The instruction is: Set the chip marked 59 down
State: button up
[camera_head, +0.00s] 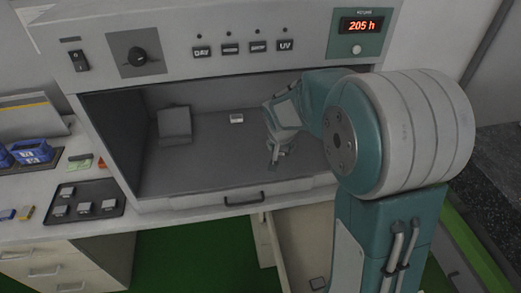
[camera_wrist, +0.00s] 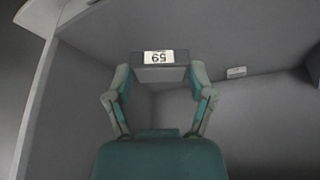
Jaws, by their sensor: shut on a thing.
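The chip marked 59 (camera_wrist: 158,57) is a dark block with a white label, its number upside down in the wrist view. My gripper (camera_wrist: 160,76) is shut on it, one finger at each side. In the head view my gripper (camera_head: 277,155) is inside the open grey chamber (camera_head: 190,185), toward its right side. The chip is too small and dark there to make out clearly. I cannot tell whether its underside touches the chamber floor.
A small white-topped block (camera_head: 236,118) lies farther back in the chamber; it also shows in the wrist view (camera_wrist: 236,72). A grey block (camera_head: 174,125) stands at the chamber's left. A dark tray (camera_head: 112,190) holds several chips outside. The chamber floor's middle is clear.

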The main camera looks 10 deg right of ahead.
send_over(267, 155)
jog(key=s, duration=0.2)
jog(key=f, duration=0.7)
jog(key=shift+w+a+f, duration=0.1)
jog(key=shift+w+a, duration=0.05)
jog(key=shift+w, duration=0.05)
jog(key=shift+w+f, duration=0.2)
jog(key=shift+f, duration=1.55)
jog(key=shift+f, duration=0.1)
jog(key=o, duration=1)
jog(key=shift+c, duration=0.2)
